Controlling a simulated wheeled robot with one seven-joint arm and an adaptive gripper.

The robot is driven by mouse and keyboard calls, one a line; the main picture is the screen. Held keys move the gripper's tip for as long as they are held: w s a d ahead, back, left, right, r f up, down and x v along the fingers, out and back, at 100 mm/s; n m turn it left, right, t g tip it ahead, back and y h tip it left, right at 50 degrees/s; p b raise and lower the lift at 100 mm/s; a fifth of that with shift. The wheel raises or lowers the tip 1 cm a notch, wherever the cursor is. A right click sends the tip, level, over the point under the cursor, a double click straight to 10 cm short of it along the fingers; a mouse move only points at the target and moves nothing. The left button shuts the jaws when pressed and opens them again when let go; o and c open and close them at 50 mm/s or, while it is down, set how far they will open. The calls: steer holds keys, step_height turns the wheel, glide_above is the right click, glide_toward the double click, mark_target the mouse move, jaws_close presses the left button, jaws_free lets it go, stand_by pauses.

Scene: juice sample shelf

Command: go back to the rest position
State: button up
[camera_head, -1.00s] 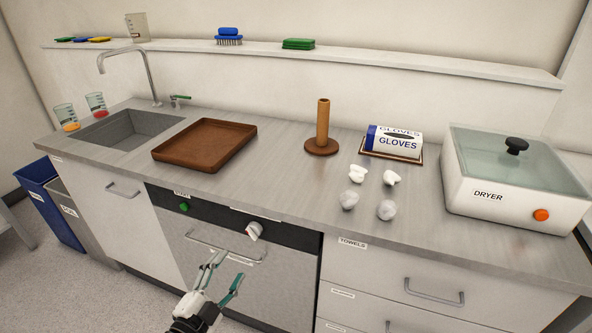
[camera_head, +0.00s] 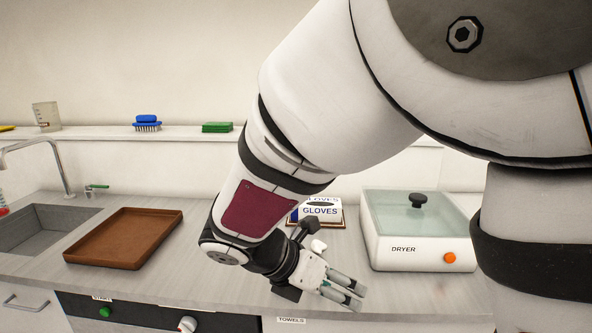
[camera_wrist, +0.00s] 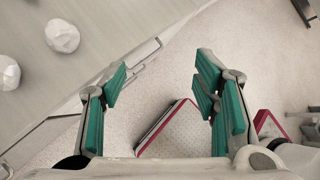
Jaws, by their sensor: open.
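My gripper (camera_head: 345,290) is open and empty, in front of the counter's front edge below the dryer in the head view. Its two green-padded fingers are spread apart in the wrist view (camera_wrist: 160,82), with the floor between them. My arm fills the right and middle of the head view and hides part of the counter. Two white crumpled balls show on the counter at the left of the wrist view, one near the top (camera_wrist: 62,36) and one lower (camera_wrist: 9,72). The gripper touches neither.
The dryer (camera_head: 400,250) stands on the right, with the glove box (camera_head: 321,211) left of it. A brown tray (camera_head: 122,238) sits beside the sink (camera_head: 40,228). A blue brush (camera_head: 147,122) and green pad (camera_head: 217,127) lie on the shelf (camera_head: 185,134).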

steer(key=s+d+r+m+y+p, duration=0.1)
steer(key=s+d+r+m+y, duration=0.3)
steer(key=s+m, duration=0.6)
steer(key=s+d+r+m+y+p, duration=0.2)
steer(key=s+d+r+m, duration=0.6)
steer(key=m, duration=1)
steer(key=s+y, duration=0.2)
steer(key=s, duration=0.1)
steer(key=shift+s+d+t, duration=0.15)
steer(key=shift+t, duration=0.15)
steer(key=shift+c, duration=0.6)
